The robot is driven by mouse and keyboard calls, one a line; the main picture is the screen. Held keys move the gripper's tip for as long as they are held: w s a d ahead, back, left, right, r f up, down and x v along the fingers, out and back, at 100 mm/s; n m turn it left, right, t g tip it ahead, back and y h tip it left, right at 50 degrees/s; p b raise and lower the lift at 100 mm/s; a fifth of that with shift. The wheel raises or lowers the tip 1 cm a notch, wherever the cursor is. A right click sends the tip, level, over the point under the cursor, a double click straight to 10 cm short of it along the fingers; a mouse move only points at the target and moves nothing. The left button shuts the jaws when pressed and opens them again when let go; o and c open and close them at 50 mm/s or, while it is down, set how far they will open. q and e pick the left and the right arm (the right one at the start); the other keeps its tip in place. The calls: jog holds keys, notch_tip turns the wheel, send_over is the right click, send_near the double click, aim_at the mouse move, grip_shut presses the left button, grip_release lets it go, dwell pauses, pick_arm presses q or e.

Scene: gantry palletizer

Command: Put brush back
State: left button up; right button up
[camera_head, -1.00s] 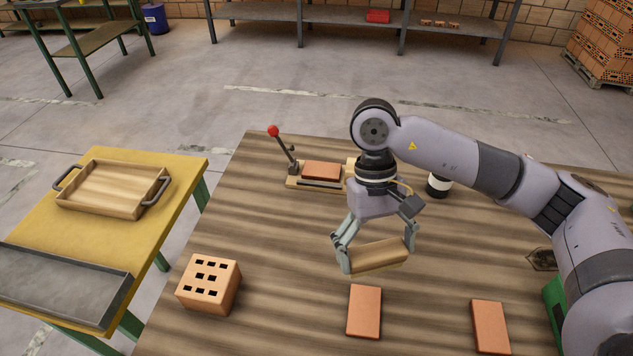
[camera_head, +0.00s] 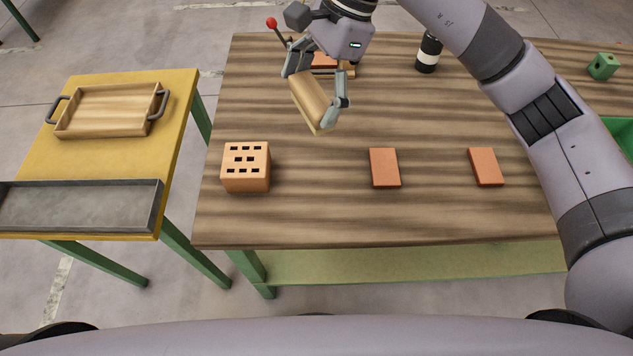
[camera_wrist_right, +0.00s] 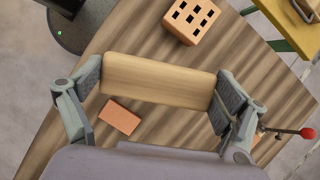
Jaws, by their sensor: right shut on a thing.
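My right gripper (camera_head: 318,92) is shut on the brush, seen as a light wooden block (camera_head: 311,100), and holds it above the wooden table. In the head view the brush is tilted, its lower end toward the front. In the right wrist view the brush (camera_wrist_right: 158,78) spans between the two fingers of the gripper (camera_wrist_right: 155,90). Its bristles cannot be made out. My left gripper is not in view.
A perforated brick (camera_head: 246,167) and two flat bricks (camera_head: 385,167) (camera_head: 486,167) lie on the table (camera_head: 300,215). A red-knobbed lever device (camera_head: 272,24) stands behind. A yellow side table (camera_head: 180,95) holds a wooden tray (camera_head: 62,128) and a grey metal tray (camera_head: 158,195).

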jog(key=shift+a+f, duration=0.15)
jog(key=shift+f, duration=0.1)
notch_tip(320, 180, down, 15)
jog(key=p, duration=0.3)
jog(key=shift+w+p, duration=0.1)
jog(key=shift+p, duration=0.3)
notch_tip(320, 180, down, 4)
jog(key=shift+f+p, duration=0.1)
jog(key=shift+p, duration=0.45)
jog(key=shift+f, duration=0.2)
jog(key=o, duration=0.7)
jog(key=shift+b, duration=0.3)
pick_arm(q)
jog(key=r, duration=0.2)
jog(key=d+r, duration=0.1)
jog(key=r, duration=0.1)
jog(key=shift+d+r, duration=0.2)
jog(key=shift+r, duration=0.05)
pick_arm(e)
jog(key=shift+o, duration=1.2)
